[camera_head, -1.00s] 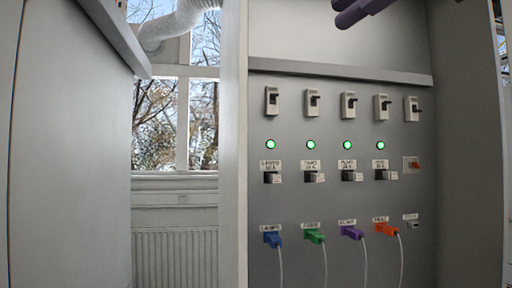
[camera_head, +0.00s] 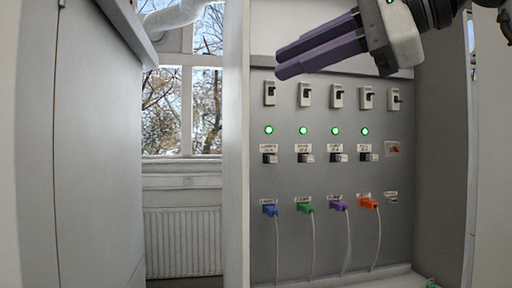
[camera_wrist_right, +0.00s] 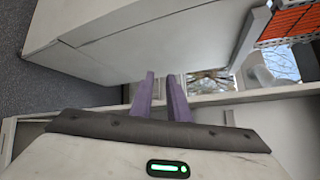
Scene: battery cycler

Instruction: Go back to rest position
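My right gripper (camera_head: 279,61) comes in from the upper right in the head view, with two purple fingers pointing left in front of the cycler panel (camera_head: 320,186). In the right wrist view the fingers (camera_wrist_right: 160,76) stand apart with nothing between them, so it is open and empty. It is above the row of black switches and touches no plug that I can see. My left gripper is in no view. A blue plug (camera_head: 269,210), a green plug (camera_head: 305,207), a purple plug (camera_head: 338,205) and an orange plug (camera_head: 368,203) sit in the bottom row.
Several green lamps (camera_head: 335,131) are lit on the panel. A grey side wall (camera_head: 440,180) bounds it on the right, and a pale cabinet (camera_head: 95,150) stands at left. A window (camera_head: 170,100) and radiator (camera_head: 183,240) show between. An orange-and-grey rack (camera_wrist_right: 290,25) shows in the wrist view.

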